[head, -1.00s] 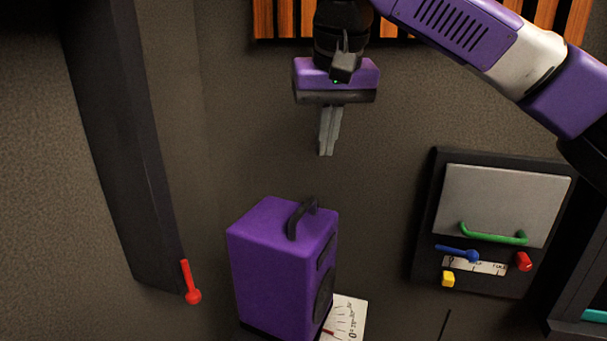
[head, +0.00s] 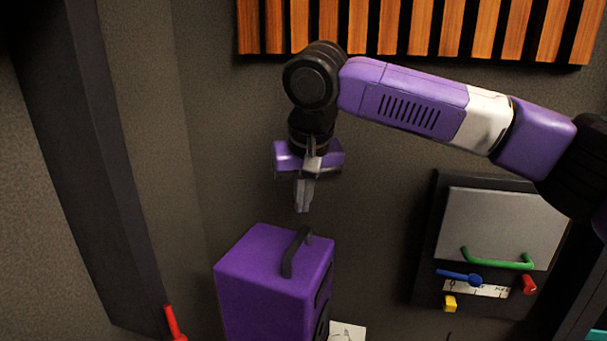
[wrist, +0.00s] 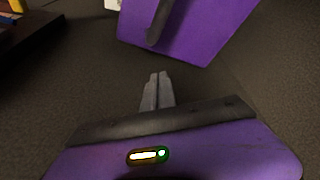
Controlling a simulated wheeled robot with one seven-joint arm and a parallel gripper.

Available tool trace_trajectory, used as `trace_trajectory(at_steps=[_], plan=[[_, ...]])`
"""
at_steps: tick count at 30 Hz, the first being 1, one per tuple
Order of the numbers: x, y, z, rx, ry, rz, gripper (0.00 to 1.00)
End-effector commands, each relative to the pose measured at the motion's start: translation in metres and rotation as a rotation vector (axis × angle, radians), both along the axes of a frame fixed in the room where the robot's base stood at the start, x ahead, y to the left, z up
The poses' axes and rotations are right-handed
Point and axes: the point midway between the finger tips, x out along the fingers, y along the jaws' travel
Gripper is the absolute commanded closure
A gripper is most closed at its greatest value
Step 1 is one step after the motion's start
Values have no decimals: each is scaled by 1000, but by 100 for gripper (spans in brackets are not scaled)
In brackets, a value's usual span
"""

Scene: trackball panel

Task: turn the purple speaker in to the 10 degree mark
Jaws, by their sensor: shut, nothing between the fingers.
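The purple speaker (head: 262,272) stands upright low in the head view, with a black handle (head: 295,253) on its top. It also shows at the top of the wrist view (wrist: 205,28), with the handle (wrist: 159,22) near its left part. A white scale card (head: 347,332) lies at its lower right, mostly cut off by the frame edge; the marks cannot be read. My gripper (head: 303,208) points down above and behind the speaker's top, close to the handle in the picture but apart from it. Its fingers (wrist: 156,80) are together and empty.
To the right is a dark panel with a grey plate (head: 505,222), a green handle (head: 497,263), a blue lever (head: 462,278) and red and yellow knobs. A red lever (head: 173,325) is at lower left, beside a dark post (head: 85,170). Orange slats (head: 420,30) line the top.

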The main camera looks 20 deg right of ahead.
Motion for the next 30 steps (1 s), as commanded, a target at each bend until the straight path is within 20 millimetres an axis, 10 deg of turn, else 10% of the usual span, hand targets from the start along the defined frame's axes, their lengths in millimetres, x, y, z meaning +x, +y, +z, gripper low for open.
trace_trajectory(at_steps=[30], plan=[[-42,7,-12,3,0,3,100]])
